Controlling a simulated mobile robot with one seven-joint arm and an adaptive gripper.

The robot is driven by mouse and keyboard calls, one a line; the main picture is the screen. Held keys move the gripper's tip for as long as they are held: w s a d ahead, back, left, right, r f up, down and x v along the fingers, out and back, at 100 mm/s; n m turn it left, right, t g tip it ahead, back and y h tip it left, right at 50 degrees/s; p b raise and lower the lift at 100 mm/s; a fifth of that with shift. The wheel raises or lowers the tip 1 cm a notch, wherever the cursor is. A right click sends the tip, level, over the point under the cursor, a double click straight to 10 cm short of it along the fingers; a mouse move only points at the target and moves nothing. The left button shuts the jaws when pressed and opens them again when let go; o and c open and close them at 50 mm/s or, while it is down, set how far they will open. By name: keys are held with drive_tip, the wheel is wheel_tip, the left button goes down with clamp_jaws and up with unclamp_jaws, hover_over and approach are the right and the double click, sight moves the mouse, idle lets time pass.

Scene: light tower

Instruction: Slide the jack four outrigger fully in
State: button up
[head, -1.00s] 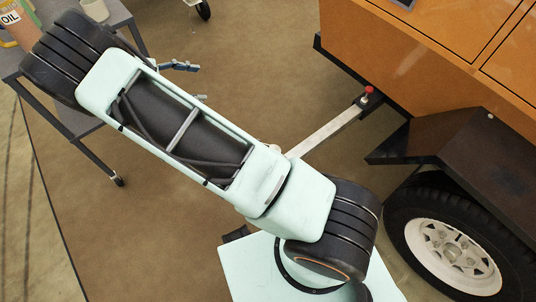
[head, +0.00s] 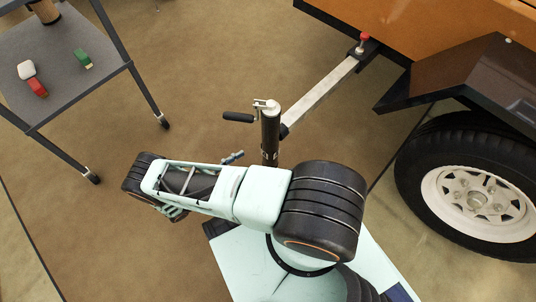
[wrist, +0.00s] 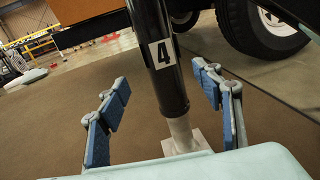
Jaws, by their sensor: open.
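The jack four outrigger is a pale metal beam (head: 322,93). It sticks out from a dark socket under the orange trailer, with a red knob (head: 364,38) at the socket. The black upright jack (head: 270,137) stands at its outer end, with a crank on top. In the wrist view the jack tube (wrist: 173,88) carries a "4" label and ends in a pale lower leg and foot. My gripper (wrist: 160,80) is open, with blue-padded fingers on either side of the tube in the picture; I see no contact. In the head view my arm hides the jack's lower part and most of the gripper.
The orange trailer body (head: 440,30), dark fender (head: 465,80) and white-rimmed wheel (head: 477,200) stand to the right. A grey wheeled cart (head: 60,60) with small items is at upper left. The brown floor between cart and jack is clear.

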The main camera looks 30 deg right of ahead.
sight(270, 150)
drive_tip(key=d, duration=0.3)
drive_tip(key=w+d, duration=0.1)
drive_tip(key=d, duration=0.6)
drive_tip(key=shift+w+d, duration=0.25)
drive_tip(key=shift+d, duration=0.15)
